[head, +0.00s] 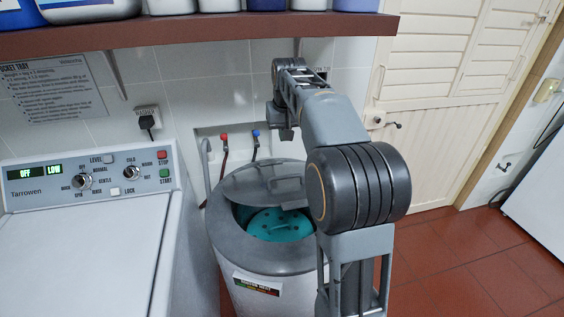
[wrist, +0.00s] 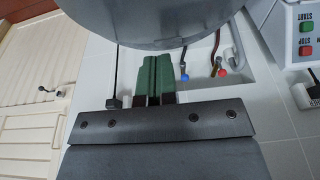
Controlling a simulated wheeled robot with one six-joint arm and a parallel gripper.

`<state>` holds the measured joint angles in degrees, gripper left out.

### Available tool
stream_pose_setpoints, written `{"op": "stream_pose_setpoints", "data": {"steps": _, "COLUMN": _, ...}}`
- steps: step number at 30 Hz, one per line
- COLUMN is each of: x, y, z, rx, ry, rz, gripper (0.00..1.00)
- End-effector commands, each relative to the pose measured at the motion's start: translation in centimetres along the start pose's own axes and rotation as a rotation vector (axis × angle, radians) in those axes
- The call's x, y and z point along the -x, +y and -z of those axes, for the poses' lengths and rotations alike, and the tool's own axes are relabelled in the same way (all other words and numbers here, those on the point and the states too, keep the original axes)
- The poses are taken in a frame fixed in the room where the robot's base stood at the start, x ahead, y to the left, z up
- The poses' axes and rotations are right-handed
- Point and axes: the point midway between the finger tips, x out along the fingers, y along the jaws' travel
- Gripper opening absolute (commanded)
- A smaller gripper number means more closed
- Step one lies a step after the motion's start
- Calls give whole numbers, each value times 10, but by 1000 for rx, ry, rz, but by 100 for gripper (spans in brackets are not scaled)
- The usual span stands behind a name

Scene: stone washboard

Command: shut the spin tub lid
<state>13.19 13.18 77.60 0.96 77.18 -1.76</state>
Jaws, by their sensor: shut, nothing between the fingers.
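The spin tub (head: 285,262) is a round grey drum standing right of the washer in the head view. The teal inside shows through the gap at the front. My gripper (head: 287,133) hangs above and behind the lid, its fingers too small to make out there. In the wrist view my gripper (wrist: 154,62) shows green fingers shut together and empty. A grey rounded surface (wrist: 150,20), seemingly the lid, fills the top there; contact is unclear.
A washer (head: 85,235) with a control panel stands at left. A brown shelf (head: 200,35) with bottles hangs above. Red and blue taps (head: 240,136) with hoses are on the wall behind the tub. Open red-tiled floor (head: 450,260) lies at right.

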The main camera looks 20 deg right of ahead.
Motion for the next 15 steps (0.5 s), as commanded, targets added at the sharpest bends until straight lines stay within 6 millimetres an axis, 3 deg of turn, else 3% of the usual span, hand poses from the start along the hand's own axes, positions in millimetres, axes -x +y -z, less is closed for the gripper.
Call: {"op": "stream_pose_setpoints", "data": {"steps": 15, "x": -91, "y": 5, "z": -4, "rx": -9, "ry": -3, "rz": -2, "gripper": 0}}
